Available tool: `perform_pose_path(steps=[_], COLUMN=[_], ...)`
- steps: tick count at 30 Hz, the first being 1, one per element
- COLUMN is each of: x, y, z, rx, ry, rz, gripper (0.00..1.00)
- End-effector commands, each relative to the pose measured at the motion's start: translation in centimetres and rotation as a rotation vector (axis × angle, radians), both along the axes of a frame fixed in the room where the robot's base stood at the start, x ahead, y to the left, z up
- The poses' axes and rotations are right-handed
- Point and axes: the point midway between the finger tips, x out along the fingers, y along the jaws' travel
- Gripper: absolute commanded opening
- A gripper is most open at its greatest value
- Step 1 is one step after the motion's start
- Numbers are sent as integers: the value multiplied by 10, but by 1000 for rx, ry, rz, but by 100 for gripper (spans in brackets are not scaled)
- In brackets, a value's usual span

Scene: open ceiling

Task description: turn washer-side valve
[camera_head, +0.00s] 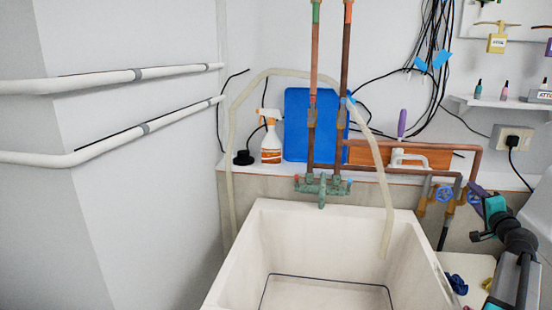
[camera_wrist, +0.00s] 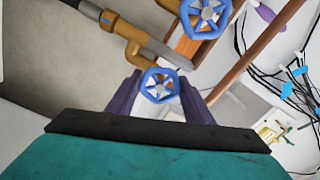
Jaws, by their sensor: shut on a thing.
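Two blue handwheel valves sit on copper and brass pipes to the right of the sink. The left wheel (camera_head: 443,193) is in clear view; the right one is mostly hidden by my gripper (camera_head: 475,191). In the wrist view, one blue wheel (camera_wrist: 159,86) lies between the purple fingers of my gripper (camera_wrist: 161,82), which is shut on it. The other blue wheel (camera_wrist: 206,15) is at the top edge, free of the fingers. I cannot tell how far the gripped wheel is turned.
A white utility sink (camera_head: 250,222) stands left of the valves, with a pale hose (camera_head: 231,150) arching over it. A spray bottle (camera_head: 271,140) and a blue board (camera_head: 300,125) stand on the ledge behind. Copper pipes (camera_head: 425,171) run close to the gripper. Black cables hang above.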

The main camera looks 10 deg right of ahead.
Motion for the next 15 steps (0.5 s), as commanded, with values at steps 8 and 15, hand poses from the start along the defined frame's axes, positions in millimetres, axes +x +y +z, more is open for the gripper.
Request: perform_pose_path(steps=[8, 15], x=[-1, -1], y=[-2, -2], z=[-1, -1], rx=[-41, -75], ry=[12, 23], rz=[-5, -5], gripper=[20, 20])
